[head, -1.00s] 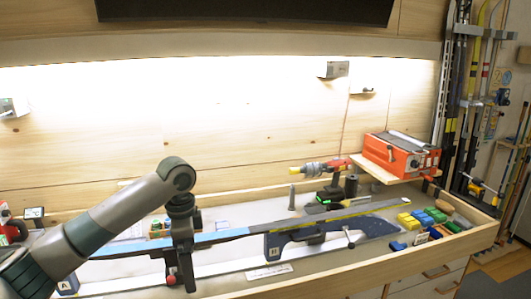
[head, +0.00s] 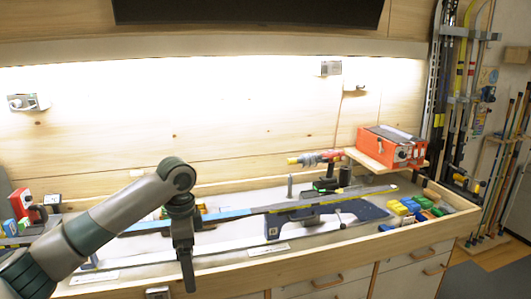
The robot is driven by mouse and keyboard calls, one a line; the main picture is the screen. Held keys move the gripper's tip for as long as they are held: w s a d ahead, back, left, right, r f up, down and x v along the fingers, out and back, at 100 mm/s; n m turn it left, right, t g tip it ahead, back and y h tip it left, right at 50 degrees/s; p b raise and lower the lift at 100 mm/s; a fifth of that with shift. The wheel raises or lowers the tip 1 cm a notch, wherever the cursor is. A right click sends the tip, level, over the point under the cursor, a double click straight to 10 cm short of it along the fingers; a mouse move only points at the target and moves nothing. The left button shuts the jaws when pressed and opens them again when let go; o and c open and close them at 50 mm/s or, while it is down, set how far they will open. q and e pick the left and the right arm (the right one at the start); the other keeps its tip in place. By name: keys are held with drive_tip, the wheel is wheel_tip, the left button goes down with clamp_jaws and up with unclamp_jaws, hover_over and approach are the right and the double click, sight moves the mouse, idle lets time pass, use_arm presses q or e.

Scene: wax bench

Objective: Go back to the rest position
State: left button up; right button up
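My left arm comes in from the lower left, and its gripper (head: 188,283) hangs down in front of the bench's front edge. Its fingers look close together, but I cannot tell whether they are open or shut. The arm hides part of the ski's left portion. My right gripper is not in view.
An orange machine (head: 388,147) stands on a wooden shelf at the right. A red and yellow drill (head: 318,159) is at the back. Colored wax blocks (head: 412,208) sit at the bench's right end. Drawers (head: 415,257) are below. Skis and poles (head: 462,90) stand at the far right.

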use_arm(q)
drive_tip(key=w+d+f+n+t+h+b, duration=0.1)
drive_tip(key=w+f+n+h+b, duration=0.15)
drive_tip(key=f, duration=1.15)
drive_tip(key=w+d+f+n+t+h+b, duration=0.1)
drive_tip(key=w+d+f+n, duration=0.15)
drive_tip(key=f, duration=1.25)
drive_tip(key=s+a+f+n+b, duration=0.15)
drive_tip(key=s+f, duration=0.25)
drive_tip(key=f, duration=0.5)
drive_tip(key=s+a+f+n+y, duration=0.1)
drive_tip(key=s+a+f+n, duration=0.15)
drive_tip(key=f, duration=0.55)
drive_tip(key=s+a+f+n+b, duration=0.1)
drive_tip(key=s+f, duration=0.3)
drive_tip(key=f, duration=0.5)
drive_tip(key=s+a+f+n+y+b, duration=0.1)
drive_tip(key=s+a+f, duration=0.2)
drive_tip(key=s+f, duration=1.05)
drive_tip(key=s+f+b, duration=0.1)
drive_tip(key=s+f, duration=0.4)
drive_tip(key=s, duration=0.8)
drive_tip(key=s+a+f+n+y+b, duration=0.1)
drive_tip(key=s+f, duration=0.5)
drive_tip(key=s, duration=0.8)
drive_tip(key=s+a+f+g+b, duration=0.1)
drive_tip(key=s+f, duration=0.4)
drive_tip(key=s, duration=0.9)
drive_tip(key=shift+f, duration=0.25)
drive_tip(key=shift+y, duration=0.25)
